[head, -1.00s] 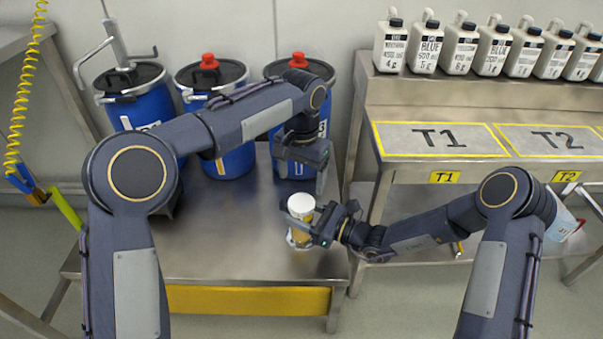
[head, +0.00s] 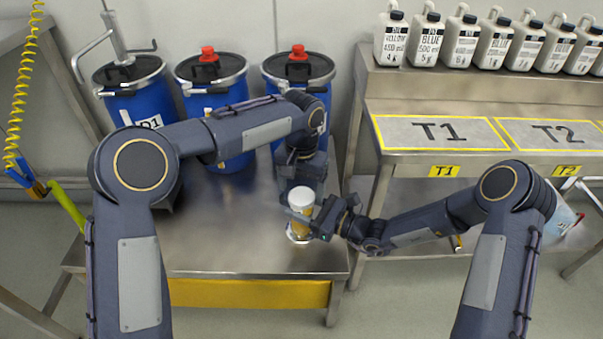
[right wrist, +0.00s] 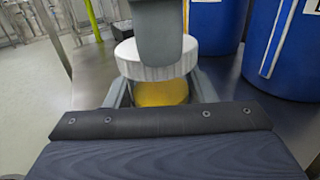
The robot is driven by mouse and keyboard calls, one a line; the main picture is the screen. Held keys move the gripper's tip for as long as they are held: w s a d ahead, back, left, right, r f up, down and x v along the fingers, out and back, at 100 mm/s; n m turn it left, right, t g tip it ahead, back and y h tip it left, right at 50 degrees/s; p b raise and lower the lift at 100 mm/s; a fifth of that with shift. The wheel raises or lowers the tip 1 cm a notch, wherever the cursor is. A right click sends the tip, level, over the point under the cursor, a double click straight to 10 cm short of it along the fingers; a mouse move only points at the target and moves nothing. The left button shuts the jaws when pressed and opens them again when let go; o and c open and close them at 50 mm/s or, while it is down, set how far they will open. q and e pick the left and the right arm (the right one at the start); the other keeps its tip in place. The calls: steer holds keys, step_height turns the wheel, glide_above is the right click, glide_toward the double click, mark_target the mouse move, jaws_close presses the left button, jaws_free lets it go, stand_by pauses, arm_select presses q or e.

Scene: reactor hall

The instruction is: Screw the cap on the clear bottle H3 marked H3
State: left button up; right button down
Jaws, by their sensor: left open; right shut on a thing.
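The clear bottle (head: 299,226) holds yellow liquid and stands upright at the right end of the steel table. A white cap (head: 302,195) sits at its top; whether it is threaded on cannot be told. No H3 mark is readable. My right gripper (head: 301,219) is shut around the bottle from the right; its fingers flank the yellow body (right wrist: 162,93) in the right wrist view. My left gripper (head: 300,188) is open and points down at the cap. One of its fingers overlaps the cap (right wrist: 140,66) in the right wrist view; contact cannot be told.
Blue drums (head: 216,105) stand along the back of the steel table (head: 225,235). To the right, a bench carries the T1 (head: 440,132) and T2 (head: 555,135) areas, with several white jugs (head: 430,40) on its upper shelf. The table's front left is clear.

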arm_select(q)
steer(key=shift+f, duration=1)
steer(key=c, duration=1)
steer(key=o, duration=1.1)
steer(key=shift+o, duration=0.2)
steer(key=shift+r, duration=0.1)
step_height(320, 180, up, 12)
